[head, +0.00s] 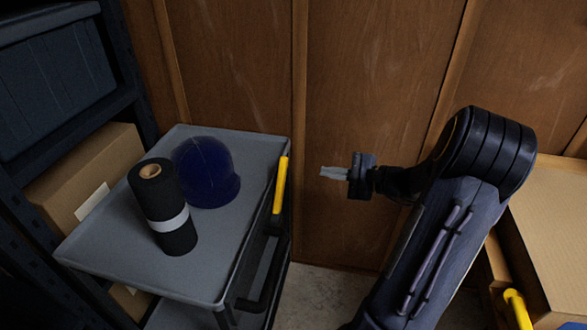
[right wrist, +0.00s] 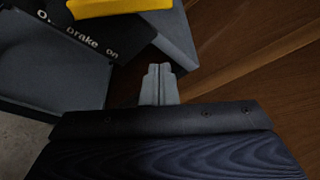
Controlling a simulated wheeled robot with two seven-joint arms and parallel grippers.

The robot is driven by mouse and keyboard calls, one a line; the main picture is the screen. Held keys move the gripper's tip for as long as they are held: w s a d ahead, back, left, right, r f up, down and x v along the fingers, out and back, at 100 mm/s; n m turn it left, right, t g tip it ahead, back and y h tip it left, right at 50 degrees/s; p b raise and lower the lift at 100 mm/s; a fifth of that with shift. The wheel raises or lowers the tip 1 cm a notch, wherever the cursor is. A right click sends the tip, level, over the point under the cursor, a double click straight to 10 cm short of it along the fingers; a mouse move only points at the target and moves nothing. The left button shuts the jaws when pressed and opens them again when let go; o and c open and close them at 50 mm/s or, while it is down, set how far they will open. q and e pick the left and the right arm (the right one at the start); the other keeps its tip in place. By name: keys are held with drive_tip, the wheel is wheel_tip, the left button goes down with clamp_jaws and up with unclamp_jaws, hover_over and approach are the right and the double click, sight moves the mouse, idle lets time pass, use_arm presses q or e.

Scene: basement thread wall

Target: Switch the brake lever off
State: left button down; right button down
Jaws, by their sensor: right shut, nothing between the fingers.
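The yellow brake lever (head: 280,185) stands at the right side of the grey cart (head: 240,250) in the head view, slightly tilted. In the right wrist view, the yellow lever (right wrist: 118,5) crosses the top edge, above a black plate (right wrist: 85,38) with white lettering that reads "brake" and "on". My right gripper (head: 322,172) is shut and empty, to the right of the lever and apart from it, pointing left. Its fingertips (right wrist: 158,70) show in the right wrist view, below and right of the plate. My left gripper is not in view.
A dark blue dome-shaped helmet (head: 206,172) and a black roll (head: 162,205) with a pale band sit on the cart top. A shelf with boxes stands at left. Cardboard boxes (head: 560,215) are at right. A wooden wall (head: 375,80) is behind.

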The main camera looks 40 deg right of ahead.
drive_tip(key=b+x, duration=0.1)
drive_tip(key=x, duration=0.9)
drive_tip(key=shift+s+a+r, duration=0.5)
drive_tip(key=shift+a+r, duration=0.1)
drive_tip(key=shift+r, duration=0.05)
drive_tip(key=shift+s+a+r, duration=0.45)
drive_tip(key=shift+a+r, duration=0.15)
drive_tip(key=shift+r, duration=0.05)
wheel_tip(320, 180, up, 4)
drive_tip(key=n+t+b, duration=0.3)
drive_tip(key=n+b, duration=0.3)
drive_tip(key=b, duration=1)
hover_over(280, 190)
drive_tip(key=s, duration=0.2)
drive_tip(key=shift+s+a+r, duration=0.2)
drive_tip(key=shift+s+a, duration=0.05)
drive_tip(key=shift+s, duration=0.3)
